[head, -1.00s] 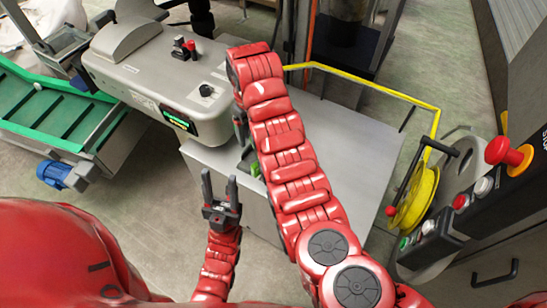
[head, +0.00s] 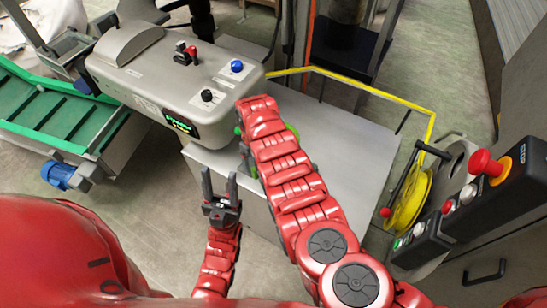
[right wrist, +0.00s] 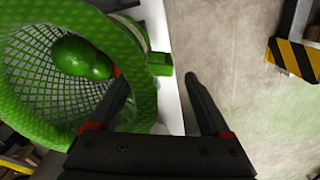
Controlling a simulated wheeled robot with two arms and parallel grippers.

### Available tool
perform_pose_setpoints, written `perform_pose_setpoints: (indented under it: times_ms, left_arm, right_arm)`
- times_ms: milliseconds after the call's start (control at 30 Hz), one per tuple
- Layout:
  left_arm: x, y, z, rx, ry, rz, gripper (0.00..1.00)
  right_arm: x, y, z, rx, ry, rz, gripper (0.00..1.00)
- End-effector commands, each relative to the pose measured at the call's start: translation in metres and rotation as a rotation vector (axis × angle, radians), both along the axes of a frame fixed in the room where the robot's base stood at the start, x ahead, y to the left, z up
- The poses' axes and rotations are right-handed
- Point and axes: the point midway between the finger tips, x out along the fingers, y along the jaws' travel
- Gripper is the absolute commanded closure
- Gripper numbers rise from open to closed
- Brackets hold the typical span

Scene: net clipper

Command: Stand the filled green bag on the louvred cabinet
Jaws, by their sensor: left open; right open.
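In the head view my right forearm hides that gripper and most of the bag; a bit of green (head: 292,131) shows beside the arm. My left gripper (head: 219,188) is open and empty, left of the grey block.
A grey machine (head: 150,75) with a lit display and knobs stands at left, beside a green conveyor (head: 50,115). The flat grey top (head: 350,150) is largely bare. A yellow reel (head: 410,198) and a button panel (head: 480,195) crowd the right. A ribbed grey surface (head: 522,30) is far right.

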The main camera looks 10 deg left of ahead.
Motion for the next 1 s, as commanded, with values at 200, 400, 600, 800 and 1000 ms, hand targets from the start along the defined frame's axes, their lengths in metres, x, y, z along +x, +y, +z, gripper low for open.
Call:
perform_pose_setpoints:
  times_ms: [200, 400, 600, 800, 1000]
  left_arm:
    - [0.0, 0.0, -0.013, 0.0, 0.0, 0.0, 0.5]
    - [0.0, 0.0, -0.012, 0.0, 0.0, 0.0, 0.5]
    - [0.0, 0.0, -0.012, 0.0, 0.0, 0.0, 0.5]
    - [0.0, 0.0, -0.012, 0.0, 0.0, 0.0, 0.5]
    - [0.0, 0.0, -0.012, 0.0, 0.0, 0.0, 0.5]
  right_arm:
    - [0.0, 0.0, -0.022, 0.001, 0.0, -0.001, 0.19]
    - [0.0, 0.0, -0.022, 0.0, 0.0, 0.0, 0.19]
    - [0.0, 0.0, -0.022, 0.001, 0.001, 0.0, 0.46]
    - [0.0, 0.0, -0.022, 0.0, 0.001, 0.0, 0.82]
    - [0.0, 0.0, -0.022, 0.0, 0.001, 0.0, 1.0]
